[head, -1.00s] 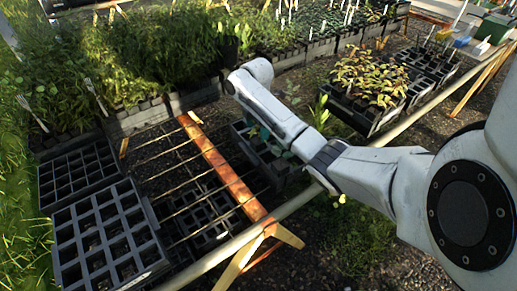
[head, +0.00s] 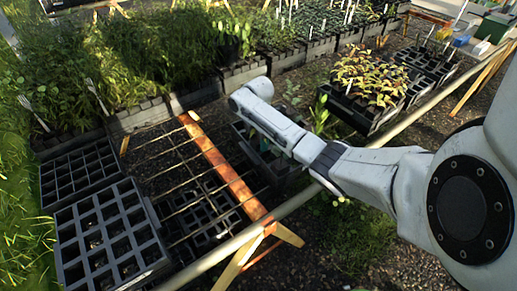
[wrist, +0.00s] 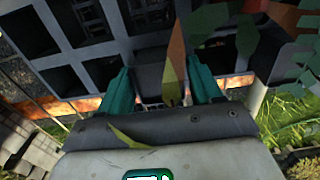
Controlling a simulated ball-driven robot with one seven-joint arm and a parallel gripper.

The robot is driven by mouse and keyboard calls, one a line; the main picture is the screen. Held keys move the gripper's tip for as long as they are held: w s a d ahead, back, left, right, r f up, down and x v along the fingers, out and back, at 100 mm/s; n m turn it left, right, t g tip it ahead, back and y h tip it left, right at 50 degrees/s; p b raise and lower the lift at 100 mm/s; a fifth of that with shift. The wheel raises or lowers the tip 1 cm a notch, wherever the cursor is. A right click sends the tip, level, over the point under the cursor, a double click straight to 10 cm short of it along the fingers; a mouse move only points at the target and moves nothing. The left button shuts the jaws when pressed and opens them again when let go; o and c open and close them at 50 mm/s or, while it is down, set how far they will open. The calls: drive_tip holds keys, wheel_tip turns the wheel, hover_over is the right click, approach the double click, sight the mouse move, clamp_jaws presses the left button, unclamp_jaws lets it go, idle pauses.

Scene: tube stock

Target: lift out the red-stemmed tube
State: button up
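My gripper (wrist: 162,82) shows in the wrist view with its two teal fingers standing apart. A dark grey block (wrist: 160,68), perhaps a tube wall or crate part, lies between or beyond the fingers. I cannot tell whether they touch it. A narrow orange-green leaf (wrist: 175,62) stands up between the fingers. Green and orange-red leaves (wrist: 270,25) fill the upper right. I cannot pick out a red stem or say which tube bears it. In the head view my arm hides most of the gripper, down at a dark crate (head: 286,172) with a few plants.
The crate stands beside an orange wooden rail (head: 222,162) and a pale pole (head: 290,205). Empty celled trays (head: 125,190) lie at the left. A crate of yellowish seedlings (head: 345,108) stands to the right. Dense plants (head: 140,55) fill the back.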

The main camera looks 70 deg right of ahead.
drive_tip(key=c, duration=1.1)
drive_tip(key=shift+r, duration=0.15)
